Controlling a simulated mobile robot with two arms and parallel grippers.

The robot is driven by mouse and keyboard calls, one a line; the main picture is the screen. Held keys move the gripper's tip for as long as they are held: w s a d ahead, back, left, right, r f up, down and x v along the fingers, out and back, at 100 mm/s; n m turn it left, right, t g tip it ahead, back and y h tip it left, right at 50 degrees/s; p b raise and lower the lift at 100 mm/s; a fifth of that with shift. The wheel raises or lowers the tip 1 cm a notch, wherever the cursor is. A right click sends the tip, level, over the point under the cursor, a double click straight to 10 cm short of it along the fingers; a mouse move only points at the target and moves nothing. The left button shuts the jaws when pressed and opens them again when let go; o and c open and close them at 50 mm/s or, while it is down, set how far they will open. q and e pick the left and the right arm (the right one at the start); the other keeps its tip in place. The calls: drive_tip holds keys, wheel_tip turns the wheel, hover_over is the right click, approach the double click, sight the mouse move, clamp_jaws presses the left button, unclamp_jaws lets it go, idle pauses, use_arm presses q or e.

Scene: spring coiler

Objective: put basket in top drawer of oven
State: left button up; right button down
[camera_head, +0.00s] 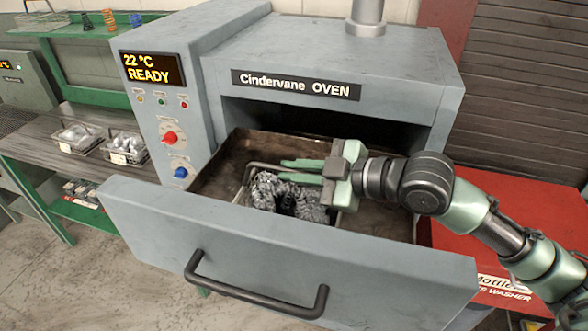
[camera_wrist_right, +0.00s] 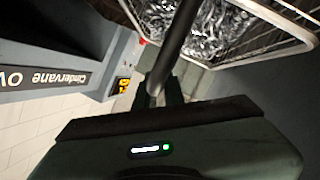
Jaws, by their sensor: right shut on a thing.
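The grey oven (camera_head: 400,65) has its top drawer pulled open, with a wide front panel (camera_head: 150,215) and a dark bar handle (camera_head: 255,298). The wire basket, filled with grey metal springs (camera_head: 268,190), is inside the drawer's walls; I cannot tell whether it touches the drawer floor. My right gripper (camera_head: 290,171) reaches over the drawer from the right and is shut on the basket's handle. In the right wrist view the dark handle bar (camera_wrist_right: 172,50) runs between the fingers, with the basket (camera_wrist_right: 265,55) beyond. My left gripper is not in view.
The control panel (camera_head: 160,120) reads 22 °C READY. A bench (camera_head: 30,140) on the left carries two more wire baskets (camera_head: 78,135) of metal parts. A red parts washer (camera_head: 530,225) stands on the right. Bare drawer floor shows left of the basket.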

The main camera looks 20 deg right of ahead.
drive_tip(key=c, duration=1.5)
unclamp_jaws()
drive_tip(key=shift+s+d, duration=0.1)
